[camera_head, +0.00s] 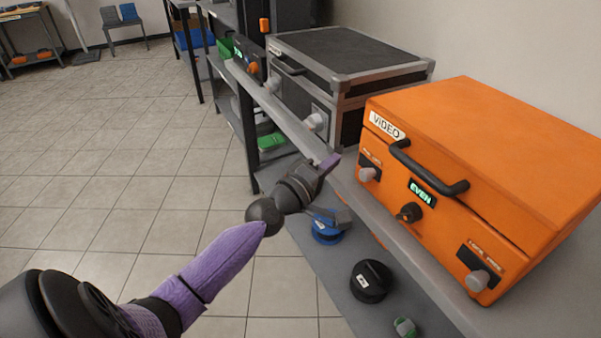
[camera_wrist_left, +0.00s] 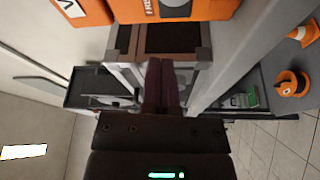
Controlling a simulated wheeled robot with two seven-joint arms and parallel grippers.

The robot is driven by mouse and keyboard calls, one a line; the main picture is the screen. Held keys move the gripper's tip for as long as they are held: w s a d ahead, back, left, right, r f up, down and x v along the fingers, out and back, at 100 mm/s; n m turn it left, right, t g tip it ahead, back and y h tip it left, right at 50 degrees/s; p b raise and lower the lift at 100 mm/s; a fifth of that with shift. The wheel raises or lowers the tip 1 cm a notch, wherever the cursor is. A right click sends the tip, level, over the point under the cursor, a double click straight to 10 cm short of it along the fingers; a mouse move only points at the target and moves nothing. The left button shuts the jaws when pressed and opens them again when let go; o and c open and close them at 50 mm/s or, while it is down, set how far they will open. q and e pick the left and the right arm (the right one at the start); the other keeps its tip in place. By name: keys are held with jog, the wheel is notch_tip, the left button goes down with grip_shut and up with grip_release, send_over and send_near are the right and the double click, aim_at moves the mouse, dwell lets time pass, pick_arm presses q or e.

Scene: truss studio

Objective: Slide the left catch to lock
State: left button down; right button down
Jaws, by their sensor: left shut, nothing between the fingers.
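The orange case (camera_head: 500,130) stands on the shelf top at the right, with a "VIDEO" label, a black handle (camera_head: 428,172) and a display (camera_head: 420,192) reading "EVEN". Its left catch (camera_head: 368,174) is a light grey knob at the bottom of a dark plate; the plate's lettering is too small to read. The right catch (camera_head: 478,281) is a similar grey knob. My left gripper (camera_head: 331,162) is shut and empty, left of the left catch and apart from it. Its shut fingers (camera_wrist_left: 164,85) also show in the left wrist view, with the orange case (camera_wrist_left: 205,8) along the top edge. My right gripper is not in view.
A black-and-grey case (camera_head: 345,60) stands behind the orange one, with its own grey knob (camera_head: 317,121) near my gripper. A black dial (camera_head: 410,212) sits below the display. Blue (camera_head: 327,232) and black (camera_head: 371,281) items lie on the lower shelf. The floor at left is clear.

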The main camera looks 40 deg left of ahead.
pick_arm(q)
jog(key=s, duration=0.7)
jog(key=shift+f, duration=0.25)
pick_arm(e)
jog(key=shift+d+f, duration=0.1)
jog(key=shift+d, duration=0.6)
pick_arm(q)
jog(key=shift+a, duration=0.15)
